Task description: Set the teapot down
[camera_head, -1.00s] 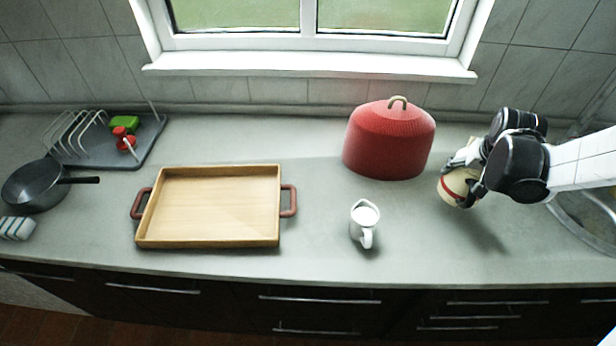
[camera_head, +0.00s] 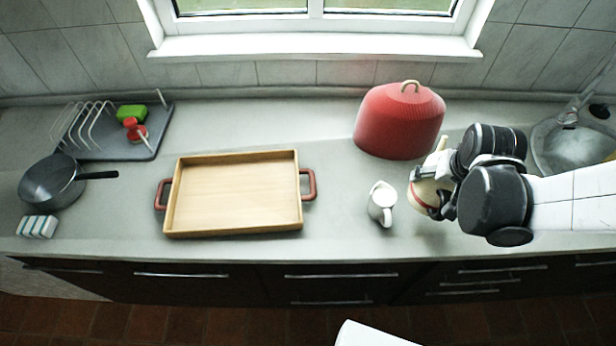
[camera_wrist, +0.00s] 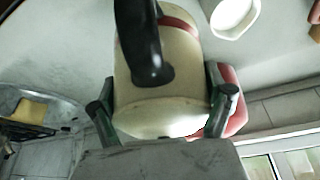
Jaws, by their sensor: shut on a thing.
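The cream teapot (camera_head: 424,191) with a red band is on the right of the head view, largely hidden behind my arm. It fills the middle of the wrist view (camera_wrist: 160,105), with its black handle (camera_wrist: 143,45) towards the top. My gripper (camera_wrist: 162,112) is shut on the teapot, with a finger on each side of its body. In the head view my gripper (camera_head: 440,182) is right of the white jug (camera_head: 381,204). I cannot tell whether the teapot's base touches the counter. The wooden tray (camera_head: 235,195) with red handles is empty.
The red tea cosy (camera_head: 399,122) stands behind the teapot. The sink (camera_head: 570,148) is at the far right. A black pan (camera_head: 52,183), a striped block (camera_head: 37,227) and a rack on a grey board (camera_head: 110,145) are at the left. The counter (camera_head: 335,205) is bare between tray and jug.

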